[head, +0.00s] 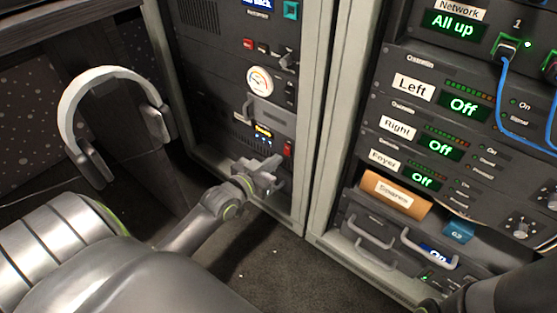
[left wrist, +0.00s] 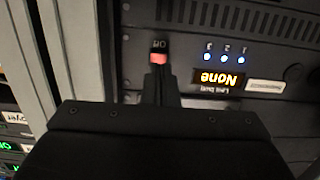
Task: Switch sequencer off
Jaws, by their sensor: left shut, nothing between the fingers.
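The sequencer is a dark rack unit (head: 270,147) in the left rack, with a small lit display (head: 263,131) and a red rocker switch (head: 287,149) at its right end. In the left wrist view the unit is upside down. There the red switch (left wrist: 159,58) shows just beyond my fingertips, and the display (left wrist: 219,77) reads "None" beside several blue-white lights. My left gripper (head: 268,170) is shut and empty, just below and in front of the switch. Its fingers (left wrist: 160,82) point at the switch; I cannot tell whether they touch it.
The right rack holds amplifiers marked Left (head: 413,87), Right and Foyer, all reading "Off". An orange box marked Spares (head: 397,193) and handled units sit below. Blue cables (head: 503,95) hang at right. White headphones (head: 110,75) hang at left. Open floor (head: 245,258) lies before the racks.

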